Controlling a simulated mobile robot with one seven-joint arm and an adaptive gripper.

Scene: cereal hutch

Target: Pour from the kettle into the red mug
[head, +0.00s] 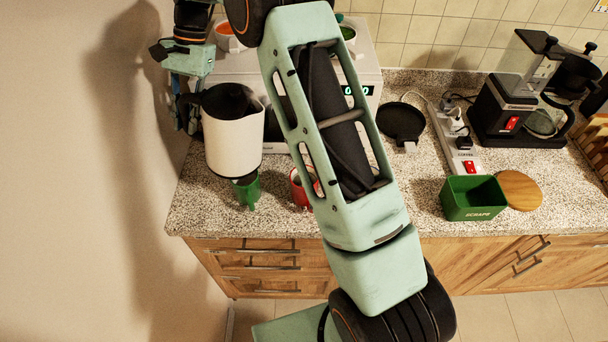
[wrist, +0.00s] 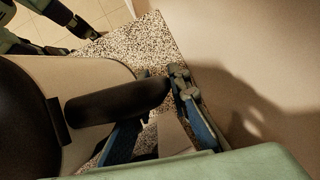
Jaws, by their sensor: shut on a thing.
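The white kettle (head: 233,143) with a black lid is in the head view at left, held roughly upright above the counter. My gripper (head: 184,106) is at its left side, shut on its black handle; the handle (wrist: 112,107) and the gripper's fingers (wrist: 160,122) show in the wrist view. The red mug (head: 299,190) stands on the counter to the right of the kettle, partly hidden behind my arm. The kettle's spout points right, towards the red mug's side. I cannot see into the mug.
A green mug (head: 246,192) stands just below the kettle, its top hidden by it. A black round base (head: 402,121), a power strip (head: 455,138), a green scrape bin (head: 473,199), a wooden disc (head: 519,190) and a coffee maker (head: 508,108) are to the right. A wall is close at left.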

